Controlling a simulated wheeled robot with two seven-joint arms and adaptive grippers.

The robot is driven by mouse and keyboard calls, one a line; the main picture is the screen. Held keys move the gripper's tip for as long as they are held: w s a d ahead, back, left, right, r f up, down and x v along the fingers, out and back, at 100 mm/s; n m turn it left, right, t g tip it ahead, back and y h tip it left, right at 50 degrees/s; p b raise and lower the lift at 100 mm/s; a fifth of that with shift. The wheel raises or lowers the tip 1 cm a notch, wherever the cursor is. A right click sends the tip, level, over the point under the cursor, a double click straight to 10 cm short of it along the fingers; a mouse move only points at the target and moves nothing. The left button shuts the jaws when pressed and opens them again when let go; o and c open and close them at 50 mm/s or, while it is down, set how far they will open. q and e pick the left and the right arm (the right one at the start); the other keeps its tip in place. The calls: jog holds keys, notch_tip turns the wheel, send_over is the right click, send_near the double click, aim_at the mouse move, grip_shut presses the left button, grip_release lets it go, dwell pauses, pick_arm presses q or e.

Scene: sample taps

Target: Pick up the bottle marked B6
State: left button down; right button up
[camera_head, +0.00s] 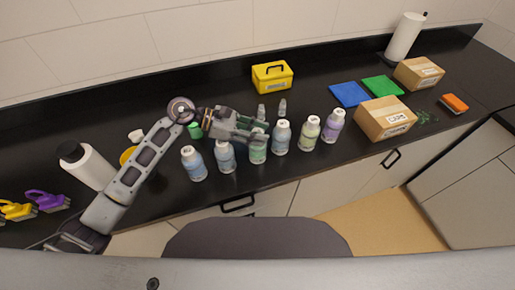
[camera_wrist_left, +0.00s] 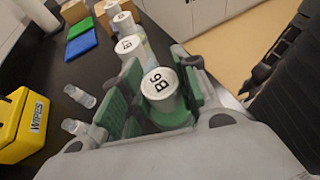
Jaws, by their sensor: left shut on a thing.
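The B6 bottle has a white cap marked B6 (camera_wrist_left: 158,84) and a green body. It sits between the two green-padded fingers of my left gripper (camera_wrist_left: 162,92) in the left wrist view. In the head view the left gripper (camera_head: 254,131) comes in from the left and is shut on the green B6 bottle (camera_head: 257,154), whose top is partly hidden by the fingers. The bottle is upright and level with its row, seemingly on the counter. My right gripper is not in view.
Cardboard boxes (camera_head: 384,118) are right.

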pick_arm(q)
jog(key=shift+r, duration=0.1)
jog(key=shift+r, duration=0.8)
notch_tip(320, 180, up, 8)
jog(key=shift+r+b, duration=0.25)
jog(key=shift+b, duration=0.55)
notch_tip(320, 180, up, 8)
jog(key=shift+f+b, duration=0.15)
jog(key=shift+b, duration=0.3)
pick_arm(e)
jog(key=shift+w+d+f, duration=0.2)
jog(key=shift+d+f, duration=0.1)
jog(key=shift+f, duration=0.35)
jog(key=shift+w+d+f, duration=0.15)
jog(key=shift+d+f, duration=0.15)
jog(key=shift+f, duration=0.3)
